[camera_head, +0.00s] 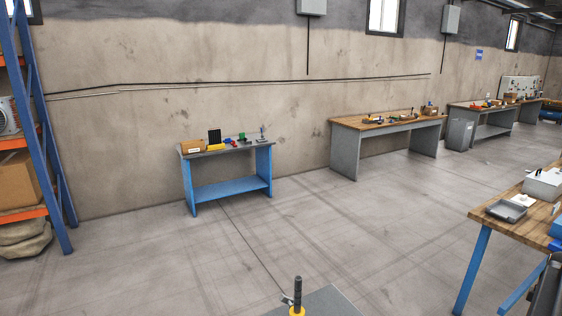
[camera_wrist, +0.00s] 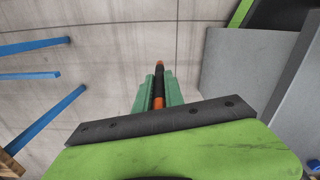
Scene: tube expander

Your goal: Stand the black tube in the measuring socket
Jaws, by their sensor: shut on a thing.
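In the wrist view my gripper (camera_wrist: 159,90) has its two green jaws closed around a slim dark tube (camera_wrist: 159,84), which shows orange at its far tip and again between the jaws. I take it as the black tube. Its tip points away from the wrist, over bare floor, and touches nothing that I can see. Its other end is hidden. My gripper is not recognizable in the head view. I cannot make out the measuring socket for certain in either view.
At right a wooden-top bench (camera_head: 490,213) with blue legs carries a grey tray (camera_head: 506,211) and a grey box (camera_head: 543,184). A small blue bench (camera_head: 229,188) and a longer bench (camera_head: 343,152) stand by the wall. A shelf rack (camera_head: 40,130) is at left. The middle floor is clear.

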